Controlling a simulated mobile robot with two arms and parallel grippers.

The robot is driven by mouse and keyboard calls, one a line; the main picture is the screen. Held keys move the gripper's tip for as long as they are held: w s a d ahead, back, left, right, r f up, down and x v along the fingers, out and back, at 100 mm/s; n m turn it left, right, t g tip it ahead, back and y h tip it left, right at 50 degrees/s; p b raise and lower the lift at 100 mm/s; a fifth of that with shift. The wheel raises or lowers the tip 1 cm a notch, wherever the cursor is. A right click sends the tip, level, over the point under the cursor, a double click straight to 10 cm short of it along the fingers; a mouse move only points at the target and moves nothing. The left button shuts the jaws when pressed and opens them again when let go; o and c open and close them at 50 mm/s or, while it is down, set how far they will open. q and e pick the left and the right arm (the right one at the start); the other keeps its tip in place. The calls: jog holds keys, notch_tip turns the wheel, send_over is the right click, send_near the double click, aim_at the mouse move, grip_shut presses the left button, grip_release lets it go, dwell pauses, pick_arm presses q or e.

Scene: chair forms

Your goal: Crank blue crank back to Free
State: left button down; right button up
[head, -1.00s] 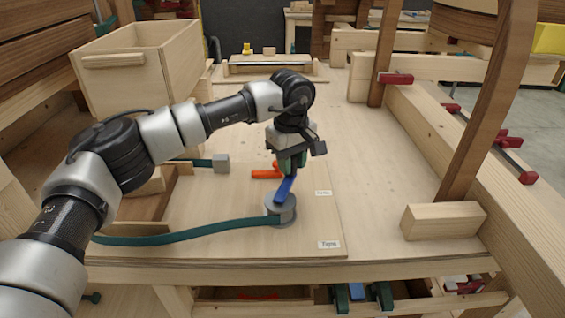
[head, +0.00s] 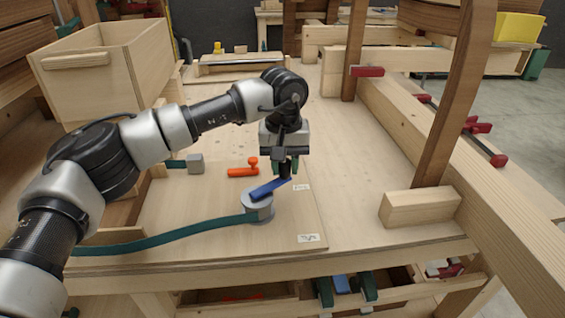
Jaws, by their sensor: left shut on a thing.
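The blue crank (head: 268,190) sits on top of a round grey drum (head: 258,212) on the plywood board. Its arm points to the right and slightly away from me. A teal strap (head: 165,238) runs from the drum to the left. My left gripper (head: 285,172) points down and is shut at the crank's outer end, around its dark knob, which the fingers partly hide. Two small white labels lie on the board, one right of the crank (head: 302,188) and one nearer the front edge (head: 308,238); their print is too small to read surely. My right gripper is out of view.
An orange handle (head: 243,171) and a grey block (head: 195,164) lie behind the drum. A wooden drawer box (head: 90,70) stands at the back left. A wood block (head: 420,207) and chair frame with red clamps are at the right. The bench between is clear.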

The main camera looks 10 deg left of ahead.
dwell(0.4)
pick_arm(q)
jog(key=c, duration=0.9)
grip_release()
jog(key=shift+o, duration=0.2)
notch_tip(320, 180, up, 11)
jog(key=shift+a+f+b, duration=0.1)
jog(key=shift+a+b, duration=0.05)
jog(key=shift+b, duration=0.2)
